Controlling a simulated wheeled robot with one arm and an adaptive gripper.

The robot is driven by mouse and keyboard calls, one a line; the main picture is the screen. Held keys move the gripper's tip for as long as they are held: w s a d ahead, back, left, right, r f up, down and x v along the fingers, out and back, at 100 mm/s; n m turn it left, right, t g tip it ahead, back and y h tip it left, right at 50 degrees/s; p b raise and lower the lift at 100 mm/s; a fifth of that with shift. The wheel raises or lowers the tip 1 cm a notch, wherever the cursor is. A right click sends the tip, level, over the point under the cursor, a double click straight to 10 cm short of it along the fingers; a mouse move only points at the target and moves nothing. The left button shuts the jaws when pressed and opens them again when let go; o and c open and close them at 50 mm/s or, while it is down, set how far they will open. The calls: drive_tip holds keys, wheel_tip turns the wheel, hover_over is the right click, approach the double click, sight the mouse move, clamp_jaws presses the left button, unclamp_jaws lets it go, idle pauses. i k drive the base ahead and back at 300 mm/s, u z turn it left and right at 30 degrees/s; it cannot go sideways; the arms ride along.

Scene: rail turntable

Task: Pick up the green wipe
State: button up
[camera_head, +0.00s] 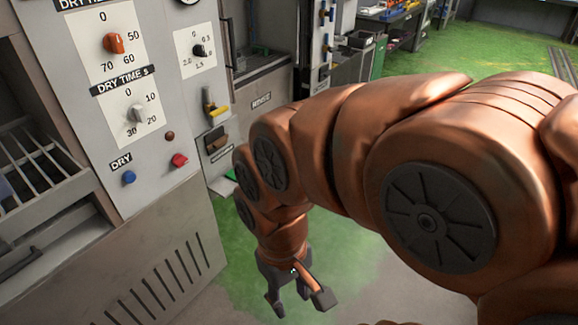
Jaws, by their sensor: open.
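My gripper (299,301) hangs low in the middle of the camera_head view, fingers pointing down and spread apart. Nothing shows between the fingers. I cannot make out a green wipe for certain. The floor (350,255) below is painted green and worn to grey, so a green cloth there would be hard to tell apart. My copper arm hides much of the middle and right.
A control panel (152,120) with dials, an orange knob (115,43), a blue button (129,177) and a red knob (179,160) stands close at left. A wire rack (35,165) sits in an opening beside it. Benches stand at the back. Green floor lies open behind my arm.

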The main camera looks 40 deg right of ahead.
sight(230, 175)
drive_tip(key=z, duration=0.85)
drive_tip(key=k, duration=0.35)
drive_tip(key=z, duration=0.4)
drive_tip(key=i, duration=1.3)
drive_tip(key=u, duration=1.7)
drive_tip(key=i, duration=1)
drive_tip(key=u, duration=0.2)
